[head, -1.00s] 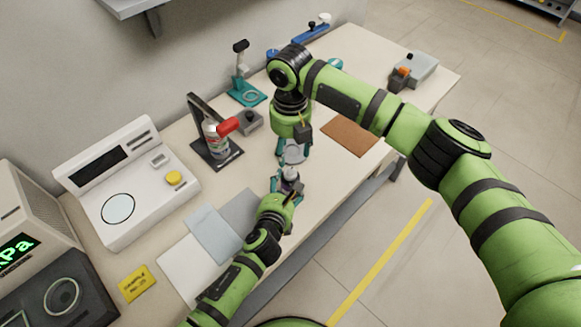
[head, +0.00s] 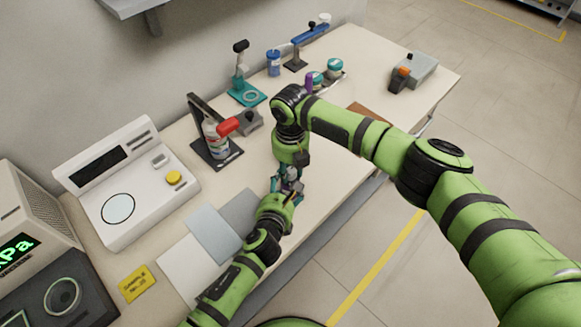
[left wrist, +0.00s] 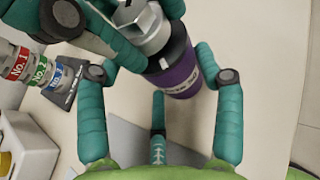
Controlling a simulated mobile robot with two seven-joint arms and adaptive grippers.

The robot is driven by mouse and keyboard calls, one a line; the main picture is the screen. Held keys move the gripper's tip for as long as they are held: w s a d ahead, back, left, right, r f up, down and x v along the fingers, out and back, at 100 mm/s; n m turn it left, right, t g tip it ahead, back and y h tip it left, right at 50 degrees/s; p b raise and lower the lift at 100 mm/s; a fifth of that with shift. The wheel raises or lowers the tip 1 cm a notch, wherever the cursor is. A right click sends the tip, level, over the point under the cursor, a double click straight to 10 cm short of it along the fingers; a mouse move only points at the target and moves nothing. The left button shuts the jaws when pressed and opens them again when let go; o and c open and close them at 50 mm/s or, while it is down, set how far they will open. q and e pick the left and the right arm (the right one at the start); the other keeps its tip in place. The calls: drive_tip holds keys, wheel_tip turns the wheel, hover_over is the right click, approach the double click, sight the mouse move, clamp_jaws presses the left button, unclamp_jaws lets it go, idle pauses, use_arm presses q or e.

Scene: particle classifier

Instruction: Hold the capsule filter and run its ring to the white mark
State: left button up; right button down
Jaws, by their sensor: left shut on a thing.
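The capsule filter (left wrist: 182,70) has a purple body and a grey faceted ring (left wrist: 145,28) at its top. It stands among the teal fingers of my left gripper (left wrist: 160,100), which is shut on it. In the head view my left gripper (head: 287,186) is near the table's front edge, with only a little of the filter showing. My right gripper (head: 291,172) is directly above it. In the left wrist view, the right gripper's fingers (left wrist: 140,25) are beside the grey ring; whether they grip it is unclear.
Grey sheets (head: 214,233) lie nearby. A teal stand (head: 247,94), small jars (head: 334,66) and a grey box (head: 420,69) stand farther back.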

drive_tip(key=shift+m, duration=1.6)
drive_tip(key=c, duration=0.9)
unclamp_jaws()
